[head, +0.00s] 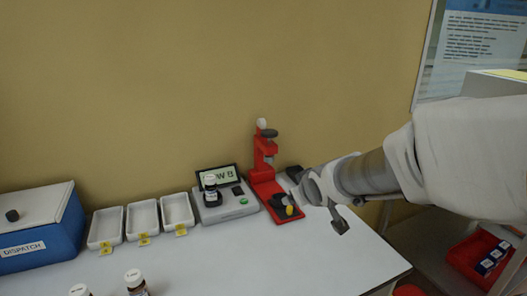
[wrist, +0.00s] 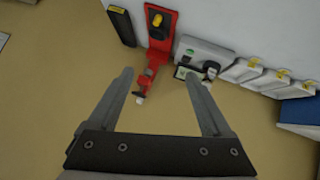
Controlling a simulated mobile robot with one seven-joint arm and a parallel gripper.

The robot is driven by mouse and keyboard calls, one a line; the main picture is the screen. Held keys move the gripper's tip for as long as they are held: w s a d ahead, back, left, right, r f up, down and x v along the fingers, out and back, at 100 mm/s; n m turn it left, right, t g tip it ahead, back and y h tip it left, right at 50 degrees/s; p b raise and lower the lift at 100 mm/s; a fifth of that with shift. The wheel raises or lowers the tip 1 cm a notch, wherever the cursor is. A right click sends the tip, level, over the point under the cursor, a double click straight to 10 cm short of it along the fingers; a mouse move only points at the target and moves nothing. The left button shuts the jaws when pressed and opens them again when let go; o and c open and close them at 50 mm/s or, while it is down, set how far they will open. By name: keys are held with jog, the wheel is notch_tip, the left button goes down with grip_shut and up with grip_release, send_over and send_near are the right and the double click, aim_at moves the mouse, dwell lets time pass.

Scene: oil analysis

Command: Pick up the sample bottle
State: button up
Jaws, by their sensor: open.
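A small dark bottle with a white cap (head: 210,190) stands upright on the grey instrument (head: 213,214) with a lit display. The bottle also shows in the wrist view (wrist: 210,70). Two more white-capped bottles, one brown (head: 137,283) and one cut off by the bottom edge (head: 79,290), stand at the table's front left. I cannot tell which one is the sample bottle. My gripper (wrist: 159,75) is open, with nothing between its fingers. In the head view it is above the table's right side, right of the red stand, apart from all the bottles.
A red stand (head: 264,160) with a yellow-tipped part at its base rises beside the instrument. Three white trays (head: 143,220) with yellow tags and a blue DISPATCH box (head: 40,235) stand to the left. A wall is close behind. The table's front middle (head: 270,265) is clear.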

jog(key=w+a+f+n+t+y+b, duration=0.15)
jog(key=w+a+f+y+b, duration=0.3)
jog(key=w+a+f, duration=0.45)
jog(key=t+y+b, duration=0.2)
jog(key=y, duration=0.4)
send_near(213, 184)
jog(key=shift+n, duration=0.45)
jog(key=x, duration=0.6)
jog(key=shift+w+r, duration=0.15)
jog(key=shift+w, duration=0.35)
jog(key=shift+a+x, duration=0.2)
jog(key=shift+x, duration=2.4)
jog(key=shift+s, duration=0.2)
grip_shut()
